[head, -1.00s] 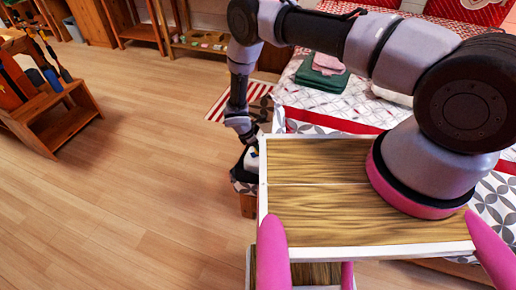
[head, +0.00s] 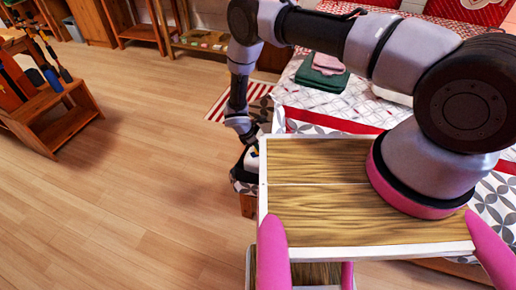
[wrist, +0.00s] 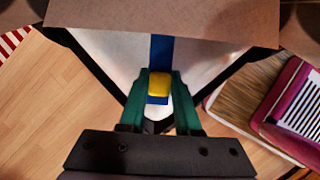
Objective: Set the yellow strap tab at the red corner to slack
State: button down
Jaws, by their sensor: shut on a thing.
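In the wrist view, the yellow strap tab (wrist: 159,84) sits on a blue strap (wrist: 160,52) that runs down a pale panel. My gripper (wrist: 160,88) has green fingers on either side of the tab and is shut on it. In the head view, my gripper (head: 246,158) is small and partly hidden beside my own body, low near the bed's corner. No red corner can be made out in the wrist view. A brown surface edge covers the top of that view.
The bed (head: 305,107) with a patterned cover is at the right, holding folded green cloth (head: 322,75). A red-striped rug (head: 228,101) lies beside it. A wooden rack (head: 55,113) stands at left. The wooden floor (head: 150,170) between is clear.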

jog(key=shift+w+d, duration=0.1)
dwell(0.8)
jog(key=shift+w+d, duration=0.3)
jog(key=shift+d, duration=0.3)
jog(key=shift+w+d, duration=0.25)
jog(key=shift+d, duration=0.35)
jog(key=c, duration=0.6)
grip_release()
jog(key=v, duration=1.1)
jog(key=shift+s+a+f, duration=0.1)
